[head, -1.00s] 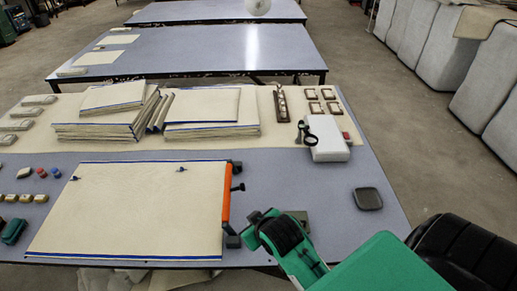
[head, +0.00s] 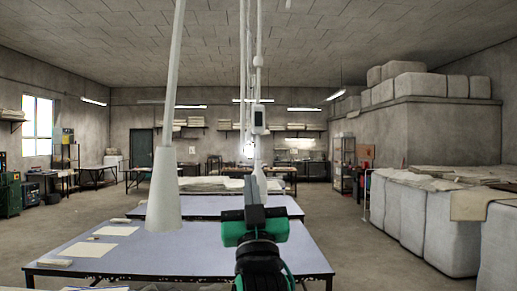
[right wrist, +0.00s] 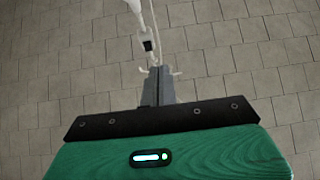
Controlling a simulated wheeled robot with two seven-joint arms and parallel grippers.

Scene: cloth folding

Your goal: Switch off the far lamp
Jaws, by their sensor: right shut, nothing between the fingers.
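My right gripper (head: 252,183) is raised in the middle of the head view, fingers pointing up, shut and empty. A bright glow (head: 248,150) shows just above the fingertips, among thin white hanging rods and cords. A pale box with a dark face (head: 259,118) hangs on one cord, with a white tapered piece (head: 261,178) below it, close beside the fingertips. In the right wrist view a pale cord with a small dark box (right wrist: 148,45) hangs by the shut fingertips (right wrist: 157,70); I cannot tell whether they touch. My left gripper is not in view.
A large white cone lampshade (head: 166,190) hangs on a rod left of my gripper, nearer to me. Blue-topped tables (head: 190,250) stand below. Wrapped grey bales (head: 425,225) line the right side. Air right of my gripper is clear.

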